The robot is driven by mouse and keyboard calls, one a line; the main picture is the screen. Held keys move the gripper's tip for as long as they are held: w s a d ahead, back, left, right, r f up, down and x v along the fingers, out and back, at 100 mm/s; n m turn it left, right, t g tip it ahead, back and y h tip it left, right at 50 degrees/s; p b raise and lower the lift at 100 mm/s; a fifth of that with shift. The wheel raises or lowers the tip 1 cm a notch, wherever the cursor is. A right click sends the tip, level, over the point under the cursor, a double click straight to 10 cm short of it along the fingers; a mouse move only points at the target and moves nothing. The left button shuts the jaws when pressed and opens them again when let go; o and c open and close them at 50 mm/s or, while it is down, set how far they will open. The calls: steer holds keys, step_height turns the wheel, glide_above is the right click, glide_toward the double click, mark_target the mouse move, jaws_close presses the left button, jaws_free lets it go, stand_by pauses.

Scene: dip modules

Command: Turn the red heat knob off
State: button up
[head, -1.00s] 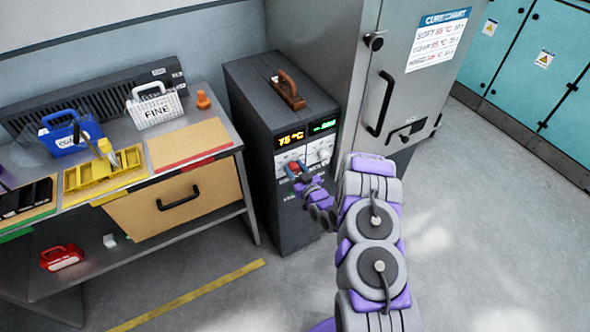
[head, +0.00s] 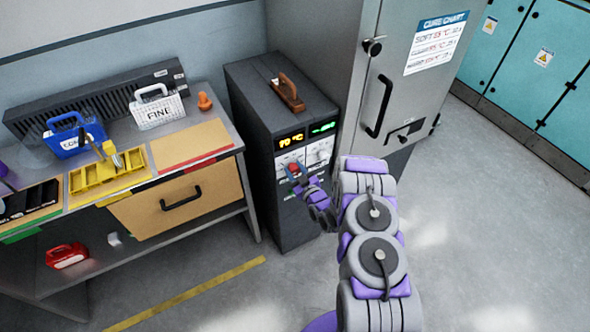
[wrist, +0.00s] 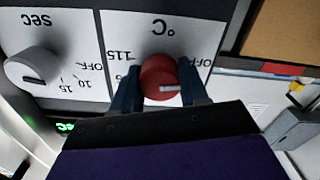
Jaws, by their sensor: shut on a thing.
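The red heat knob (wrist: 160,78) sits on the white °C panel of the dark oven unit, and it also shows small in the head view (head: 293,169). Its pale pointer line points to the right in the wrist view, toward the OFF side of the upside-down scale. My gripper (wrist: 160,88) is shut on the red knob, one finger on each side. The yellow display (head: 291,142) above the knob seems to read 70 °C. The grey sec knob (wrist: 35,72) stands beside the red one, clear of my fingers.
The dark oven unit (head: 256,110) stands between the workbench (head: 222,121) and a tall grey cabinet (head: 335,50). The bench carries a yellow tray (head: 95,177) and white and blue caddies. Floor to the right is clear.

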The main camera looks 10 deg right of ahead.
steer(key=shift+w+r, duration=0.1)
steer(key=shift+r, duration=0.15)
steer(key=o, duration=0.9)
steer(key=shift+o, duration=0.8)
steer(key=shift+a+f, duration=0.1)
steer(key=p+v, duration=0.2)
steer(key=v, duration=1.5)
steer(key=shift+s+p, duration=0.25)
steer(key=shift+p, duration=0.1)
